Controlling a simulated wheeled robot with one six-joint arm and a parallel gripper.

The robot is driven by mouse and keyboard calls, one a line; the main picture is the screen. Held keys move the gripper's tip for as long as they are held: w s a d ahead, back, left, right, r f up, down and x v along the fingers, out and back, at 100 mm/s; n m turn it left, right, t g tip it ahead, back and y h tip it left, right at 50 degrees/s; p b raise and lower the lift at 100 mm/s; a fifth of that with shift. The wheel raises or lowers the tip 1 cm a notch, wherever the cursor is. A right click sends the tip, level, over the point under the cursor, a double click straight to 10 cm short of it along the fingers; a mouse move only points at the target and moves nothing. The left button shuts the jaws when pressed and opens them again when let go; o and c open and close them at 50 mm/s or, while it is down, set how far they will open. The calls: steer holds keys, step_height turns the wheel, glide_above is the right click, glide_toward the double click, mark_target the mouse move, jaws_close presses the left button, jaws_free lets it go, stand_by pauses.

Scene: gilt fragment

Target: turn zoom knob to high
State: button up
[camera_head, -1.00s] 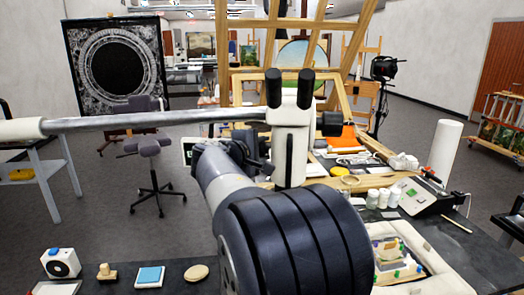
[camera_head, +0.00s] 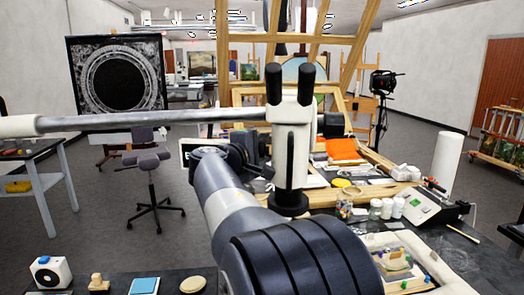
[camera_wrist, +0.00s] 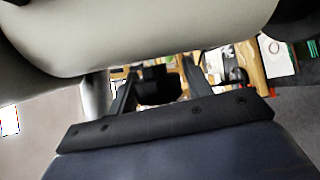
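A white stereo microscope head (camera_head: 291,150) with two black eyepieces hangs on a long metal boom (camera_head: 150,121). A black knob (camera_head: 333,124) sticks out on its right side. My gripper (camera_head: 258,165) is just left of the microscope body, and its tips are hard to make out there. In the wrist view my gripper (camera_wrist: 160,78) has its two fingers apart. A black blocky thing (camera_wrist: 158,88) shows between or beyond them; I cannot tell whether it is a knob or whether they touch it. A pale curved surface (camera_wrist: 140,35) fills the top of that view. No zoom marking is readable.
The dark bench holds white jars (camera_head: 387,208), a grey device (camera_head: 430,207), a white cylinder (camera_head: 447,157) and an orange cloth (camera_head: 345,150). A padded tray (camera_head: 435,265) lies at the lower right. A stool (camera_head: 152,185) stands on open floor at left.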

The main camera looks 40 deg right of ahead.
steer(key=shift+o, duration=0.9)
steer(key=shift+a, duration=0.2)
steer(key=b+v, duration=0.2)
steer(key=v, duration=0.8)
steer(key=shift+a+b, duration=0.2)
steer(key=shift+b, duration=0.1)
steer(key=shift+s, duration=0.15)
